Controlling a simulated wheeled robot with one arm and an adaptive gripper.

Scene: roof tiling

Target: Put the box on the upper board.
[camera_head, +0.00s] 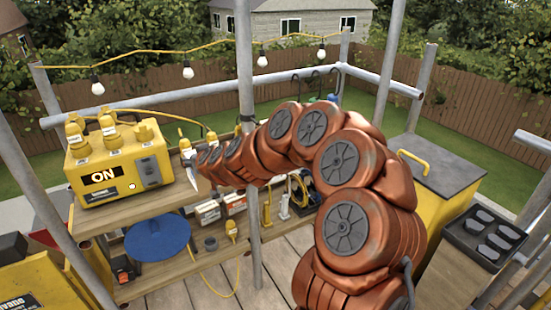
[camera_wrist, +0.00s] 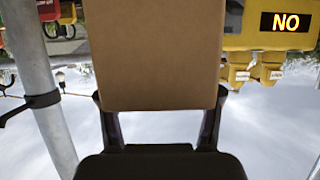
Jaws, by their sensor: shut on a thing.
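A plain brown box (camera_wrist: 155,55) fills the upper middle of the wrist view, held between the two dark fingers of my gripper (camera_wrist: 160,108). The wrist picture is upside down. In the head view my orange arm curves up and over to the left, and I cannot make out the gripper or the box there. The upper board (camera_head: 130,214) is a wooden shelf on the left. It carries a yellow power unit (camera_head: 120,168) with a lit ON sign, and bare wood shows in front and to the right of it. The unit also shows in the wrist view (camera_wrist: 250,42).
A lower board (camera_head: 150,284) holds a blue disc (camera_head: 157,239), small boxes and cables. A grey scaffold pole (camera_head: 246,90) stands close to my arm, and another pole (camera_wrist: 42,85) shows in the wrist view. A string of bulbs hangs behind.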

